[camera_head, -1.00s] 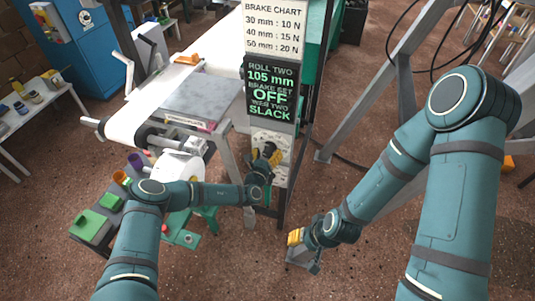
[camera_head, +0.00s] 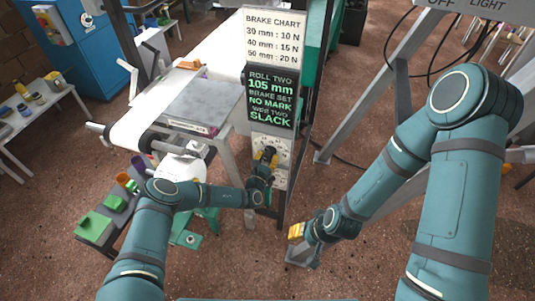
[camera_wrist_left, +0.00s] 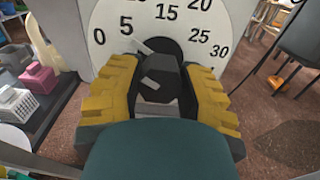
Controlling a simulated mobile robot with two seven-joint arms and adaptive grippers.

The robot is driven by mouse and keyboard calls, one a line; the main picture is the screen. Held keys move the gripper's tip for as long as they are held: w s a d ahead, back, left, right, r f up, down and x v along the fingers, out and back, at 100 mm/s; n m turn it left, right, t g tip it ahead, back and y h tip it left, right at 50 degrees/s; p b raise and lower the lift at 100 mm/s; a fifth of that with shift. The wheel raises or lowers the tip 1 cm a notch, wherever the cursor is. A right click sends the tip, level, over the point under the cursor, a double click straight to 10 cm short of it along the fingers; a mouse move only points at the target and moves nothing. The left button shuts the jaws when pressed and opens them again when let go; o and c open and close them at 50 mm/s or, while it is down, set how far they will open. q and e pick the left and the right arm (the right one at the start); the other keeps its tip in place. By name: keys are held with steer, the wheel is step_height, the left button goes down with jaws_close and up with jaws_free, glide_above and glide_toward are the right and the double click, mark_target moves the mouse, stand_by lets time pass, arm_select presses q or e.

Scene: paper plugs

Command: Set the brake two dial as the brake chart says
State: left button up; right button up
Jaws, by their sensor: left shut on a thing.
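The brake two dial (camera_head: 282,149) is a white face on the post under the screen. In the left wrist view its face (camera_wrist_left: 103,18) shows numbers from 0 to 30. My left gripper (camera_head: 266,157) is shut on the dial's black knob (camera_wrist_left: 158,78), a yellow finger on each side. The brake chart (camera_head: 274,36) reads 30 mm: 10 N, 40 mm: 15 N, 50 mm: 20 N. The screen (camera_head: 271,97) reads roll two 105 mm, brake set no mark, web two slack. My right gripper (camera_head: 297,232) is away from the dial, its jaws unclear.
A conveyor-like bench (camera_head: 135,120) with a grey plate (camera_head: 205,104) stands left of the post. Coloured cups and blocks (camera_head: 95,226) sit lower left. A grey metal frame (camera_head: 360,95) stands right of the post.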

arm_select(q)
steer(key=m+p, duration=0.2)
steer(key=shift+r+m, duration=0.2)
steer(key=shift+m, duration=0.2)
steer(key=m+p, duration=0.1)
steer(key=m, duration=0.1)
steer(key=shift+m+p, duration=0.35)
steer(key=shift+m, duration=0.05)
steer(key=m+p, duration=0.1)
steer(key=m, duration=0.2)
steer(key=shift+f+p, duration=0.1)
steer(key=shift+p, duration=0.2)
steer(key=shift+m+p, duration=0.5)
steer(key=shift+m, duration=0.8)
arm_select(e)
step_height(320, 180, up, 8)
steer(key=shift+d, duration=0.15)
steer(key=shift+s, duration=0.1)
arm_select(q)
steer(key=shift+a, duration=0.1)
steer(key=o, duration=1.2)
steer(key=shift+w+f, duration=0.1)
